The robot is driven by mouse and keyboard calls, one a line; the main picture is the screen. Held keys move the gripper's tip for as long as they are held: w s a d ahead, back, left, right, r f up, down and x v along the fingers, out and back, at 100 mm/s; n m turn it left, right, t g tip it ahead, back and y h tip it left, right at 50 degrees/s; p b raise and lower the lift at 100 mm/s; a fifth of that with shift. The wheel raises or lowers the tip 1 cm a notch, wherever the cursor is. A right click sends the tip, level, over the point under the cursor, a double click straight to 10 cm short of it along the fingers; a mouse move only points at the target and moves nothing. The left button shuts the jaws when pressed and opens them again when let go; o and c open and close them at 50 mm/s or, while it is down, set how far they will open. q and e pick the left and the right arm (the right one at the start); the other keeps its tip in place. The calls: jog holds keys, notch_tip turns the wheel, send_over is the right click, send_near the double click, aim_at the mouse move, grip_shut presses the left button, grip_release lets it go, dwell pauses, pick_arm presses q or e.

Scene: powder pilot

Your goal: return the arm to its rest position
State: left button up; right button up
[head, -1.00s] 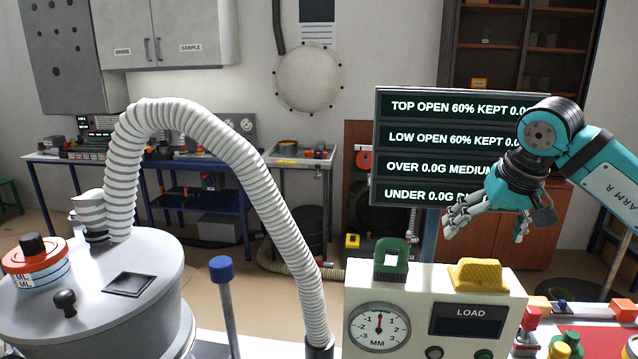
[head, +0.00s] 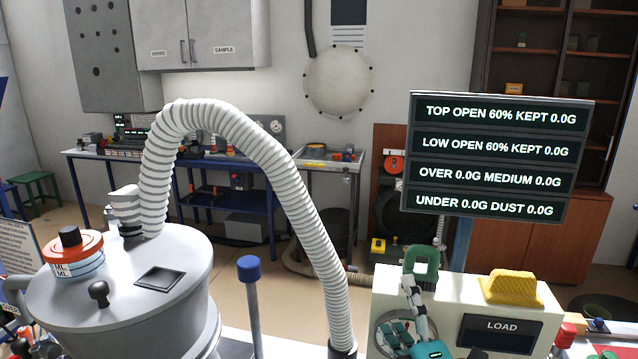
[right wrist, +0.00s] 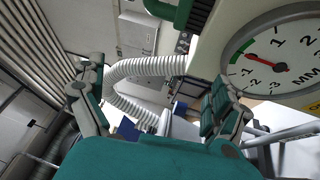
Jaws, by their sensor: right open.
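My right gripper (head: 406,318) is low in the head view, in front of the cream load box (head: 542,312). It covers most of the round gauge on the box. Its fingers are spread and empty, as the right wrist view (right wrist: 155,108) also shows. In the wrist view the gauge (right wrist: 285,58) is close by at the upper right, with a red needle. I cannot tell whether the fingers touch the box. The rest of the right arm is below the picture edge. My left gripper is not in view.
A grey drum (head: 120,285) with a ribbed white hose (head: 260,150) stands left. A blue-topped post (head: 249,268) stands between. The display board (head: 490,150) is behind, unobstructed.

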jog(key=s+d+f+m+g+h, duration=0.25)
jog(key=s+f+m+g, duration=0.2)
jog(key=f, duration=0.45)
jog(key=s+d+f+m+g+h, duration=0.2)
jog(key=s+d+f+m+g, duration=0.15)
jog(key=s+f+m, duration=0.35)
jog(key=s+f+m+g, duration=0.75)
jog(key=s+f, duration=0.55)
jog(key=s, duration=0.4)
notch_tip(320, 180, down, 29)
jog(key=s+n+g+b, duration=0.1)
jog(key=s+g, duration=0.1)
jog(key=s+d+f+g, duration=0.1)
jog(key=s+d+f, duration=0.2)
jog(key=s+f, duration=1.1)
jog(key=shift+s+d+f+n+y+b, duration=0.2)
jog(key=shift+s+d+n+y+b, duration=0.2)
jog(key=shift+s, duration=0.5)
